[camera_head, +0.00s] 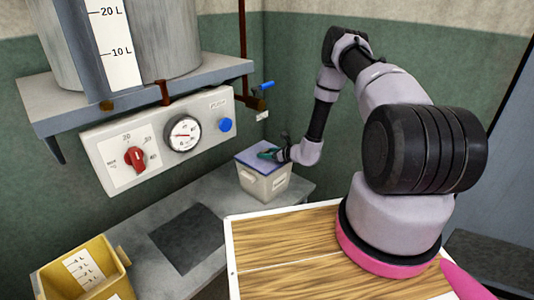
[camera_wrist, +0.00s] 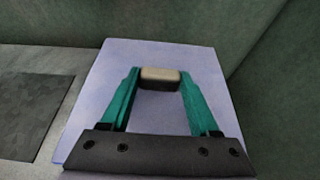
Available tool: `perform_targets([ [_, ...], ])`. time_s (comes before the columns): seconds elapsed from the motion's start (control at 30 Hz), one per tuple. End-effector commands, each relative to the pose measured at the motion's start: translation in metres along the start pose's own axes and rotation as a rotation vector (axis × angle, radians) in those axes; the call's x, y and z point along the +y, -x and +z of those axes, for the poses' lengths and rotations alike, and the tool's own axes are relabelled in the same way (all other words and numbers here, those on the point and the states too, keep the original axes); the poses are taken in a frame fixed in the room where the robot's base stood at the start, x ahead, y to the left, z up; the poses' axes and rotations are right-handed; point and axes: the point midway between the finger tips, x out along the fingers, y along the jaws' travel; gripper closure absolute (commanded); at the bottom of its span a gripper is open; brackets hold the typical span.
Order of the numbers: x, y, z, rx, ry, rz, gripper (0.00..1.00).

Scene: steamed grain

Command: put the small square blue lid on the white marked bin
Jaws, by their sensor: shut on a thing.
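The square blue lid (camera_head: 252,156) is on top of the white marked bin (camera_head: 264,185), which stands at the far right of the grey counter. The lid covers most of the bin's opening; I cannot tell whether it is fully seated. In the wrist view the lid (camera_wrist: 160,55) fills the middle and hides the bin. My gripper (camera_head: 268,154) is at the lid, with its green fingers (camera_wrist: 158,82) shut on the lid's pale block-shaped knob (camera_wrist: 160,76).
A yellow bin (camera_head: 85,275) with a litre scale stands at the front left. A dark square patch (camera_head: 188,238) lies on the counter. A panel with a red knob (camera_head: 135,158) and a gauge is on the wall behind. A blue-handled tap (camera_head: 262,87) is above the white bin.

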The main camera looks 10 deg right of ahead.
Motion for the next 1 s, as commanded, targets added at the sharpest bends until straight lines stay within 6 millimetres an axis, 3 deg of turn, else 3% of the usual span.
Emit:
perform_targets([
  [0.77, -0.0001, -0.0033, -0.0071, 0.000, 0.001, 0.000, 1.00],
  [0.8, 0.0000, -0.0032, -0.0072, 0.000, 0.001, 0.000, 0.23],
  [0.87, 0.0000, -0.0032, -0.0072, 0.000, 0.001, 0.000, 0.03],
  [1.0, 0.0000, -0.0032, -0.0071, 0.000, 0.001, 0.000, 0.03],
])
